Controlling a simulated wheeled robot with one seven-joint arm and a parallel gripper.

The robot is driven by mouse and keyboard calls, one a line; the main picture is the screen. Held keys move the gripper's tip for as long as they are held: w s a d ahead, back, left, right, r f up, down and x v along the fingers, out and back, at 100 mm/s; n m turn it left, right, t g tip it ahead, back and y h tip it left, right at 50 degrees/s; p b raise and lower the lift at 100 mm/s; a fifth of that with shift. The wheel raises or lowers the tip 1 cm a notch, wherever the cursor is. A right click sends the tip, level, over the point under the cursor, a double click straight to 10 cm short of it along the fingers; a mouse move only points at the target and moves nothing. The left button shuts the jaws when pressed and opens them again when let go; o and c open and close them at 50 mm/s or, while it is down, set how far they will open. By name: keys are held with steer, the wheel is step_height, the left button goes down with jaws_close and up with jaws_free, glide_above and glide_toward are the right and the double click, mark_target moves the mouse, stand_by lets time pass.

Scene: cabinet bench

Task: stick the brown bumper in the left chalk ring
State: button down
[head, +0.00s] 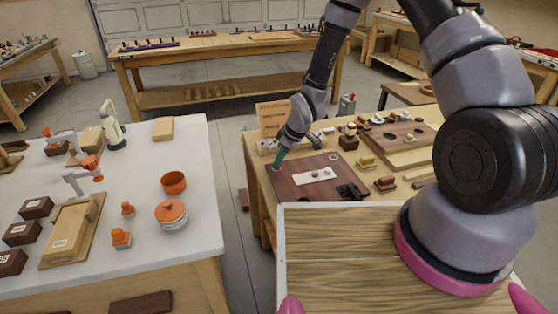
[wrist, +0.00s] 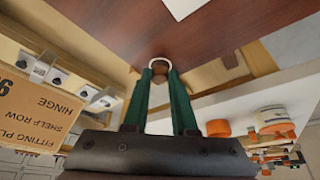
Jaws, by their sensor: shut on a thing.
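My gripper (wrist: 160,76) has green fingers and is shut on the brown bumper (wrist: 160,68), a small dark round piece between the fingertips. In the head view my gripper (head: 277,164) is at the left back part of the brown panel (head: 292,191). The left chalk ring (wrist: 160,59) is a thin white circle on the panel, showing around the bumper at the fingertips. I cannot tell whether the bumper touches the panel. Another pale ring (head: 333,157) shows near the panel's back right.
A white card (head: 314,175) with small grey round pieces lies mid-panel, and a black tool (head: 348,191) sits at its right front. A cardboard box (head: 272,117) and metal hinges stand behind. A white table (head: 205,235) with orange containers is at left.

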steer(key=shift+f, duration=0.45)
stand_by(1.8)
stand_by(0.4)
steer(key=c, duration=0.7)
jaws_free()
steer(key=shift+r, duration=0.1)
steer(key=shift+o, duration=0.2)
steer(key=o, duration=0.4)
steer(key=shift+r, duration=3.75)
